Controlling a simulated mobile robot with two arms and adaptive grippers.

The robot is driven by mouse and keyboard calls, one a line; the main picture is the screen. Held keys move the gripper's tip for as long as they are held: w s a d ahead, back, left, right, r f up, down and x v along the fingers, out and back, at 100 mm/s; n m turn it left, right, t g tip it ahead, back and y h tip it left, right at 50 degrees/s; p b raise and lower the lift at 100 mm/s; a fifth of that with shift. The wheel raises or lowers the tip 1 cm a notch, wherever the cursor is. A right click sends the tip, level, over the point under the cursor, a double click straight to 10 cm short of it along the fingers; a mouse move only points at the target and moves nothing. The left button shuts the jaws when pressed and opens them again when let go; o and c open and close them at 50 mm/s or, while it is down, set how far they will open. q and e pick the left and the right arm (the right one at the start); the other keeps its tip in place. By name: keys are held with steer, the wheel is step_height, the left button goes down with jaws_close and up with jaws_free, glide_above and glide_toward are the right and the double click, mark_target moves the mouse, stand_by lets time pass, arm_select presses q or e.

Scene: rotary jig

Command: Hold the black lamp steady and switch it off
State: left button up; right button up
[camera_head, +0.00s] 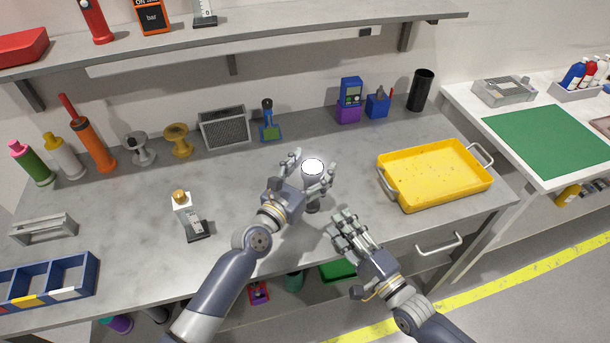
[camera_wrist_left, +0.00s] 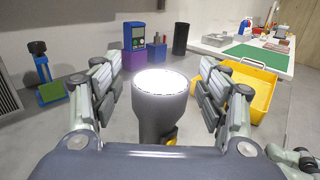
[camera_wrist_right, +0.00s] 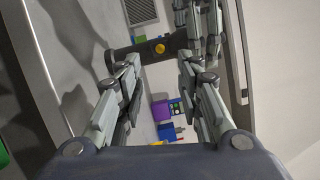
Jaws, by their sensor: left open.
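The black lamp (camera_head: 313,182) stands upright near the front middle of the bench, and its round top glows white. In the left wrist view the lamp (camera_wrist_left: 158,112) rises between the fingers of my left gripper (camera_head: 310,170), which is open around it with a gap on both sides. A yellow button (camera_wrist_left: 172,140) shows low on the lamp's side. My right gripper (camera_head: 348,228) is open and empty, in front of the lamp and apart from it. In the right wrist view the dark lamp (camera_wrist_right: 130,54) and its yellow button (camera_wrist_right: 160,48) show beyond the spread fingers.
A yellow tray (camera_head: 436,205) lies to the right. A small white-and-grey device (camera_head: 190,218) stands at the left. Bottles, a speaker-like box (camera_head: 224,128) and a blue-purple device (camera_head: 349,100) line the back. Bare bench surrounds the lamp.

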arm_select(q)
steer(key=shift+w, duration=0.1)
steer(key=c, duration=1.2)
steer(key=shift+c, duration=0.2)
arm_select(e)
jaws_close()
steer(key=shift+a, duration=0.1)
